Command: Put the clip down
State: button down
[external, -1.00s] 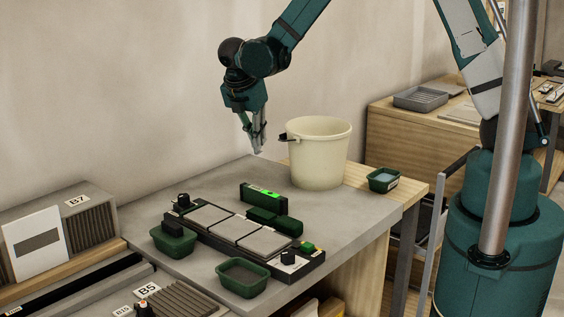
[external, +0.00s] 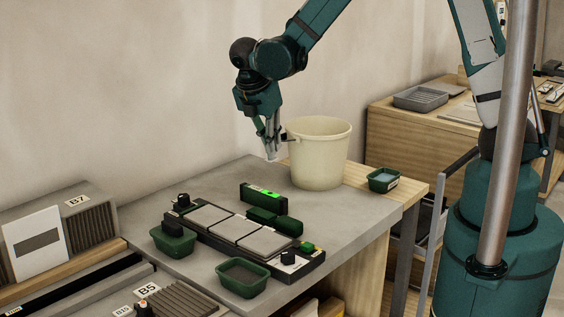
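My gripper (external: 272,154) hangs fingers-down above the far part of the grey table, just left of the cream bucket (external: 322,165). Its fingers look close together, but the view is too small to show whether they are shut or hold anything. I cannot make out a clip for certain. A small green piece (external: 306,246) sits at the right end of the dark tile board (external: 205,241). The board carries three grey tiles (external: 250,243) in a row. A small dark piece at the bucket's left rim is partly behind my fingers.
A dark green device (external: 263,198) with a bright green display and dark green blocks (external: 275,220) stand behind the board. Green tubs stand at front left (external: 173,243), front (external: 243,279) and right (external: 384,180). The table's far left is clear.

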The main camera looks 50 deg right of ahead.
jog(key=s+a+m+b, duration=0.1)
jog(key=s+b, duration=0.3)
jog(key=s, duration=1.3)
jog(key=shift+s+a+f+m+g+b, duration=0.3)
jog(key=shift+s+a+m+g, duration=0.1)
jog(key=shift+a, duration=0.25)
jog(key=shift+f, duration=0.1)
jog(key=shift+f+b, duration=0.4)
jog(key=shift+f, duration=2.45)
jog(key=shift+f, duration=0.1)
jog(key=shift+f+b, duration=0.35)
jog(key=shift+f, duration=1.6)
jog(key=shift+f, duration=0.25)
jog(key=c, duration=2.7)
grip_release()
jog(key=shift+r, duration=0.1)
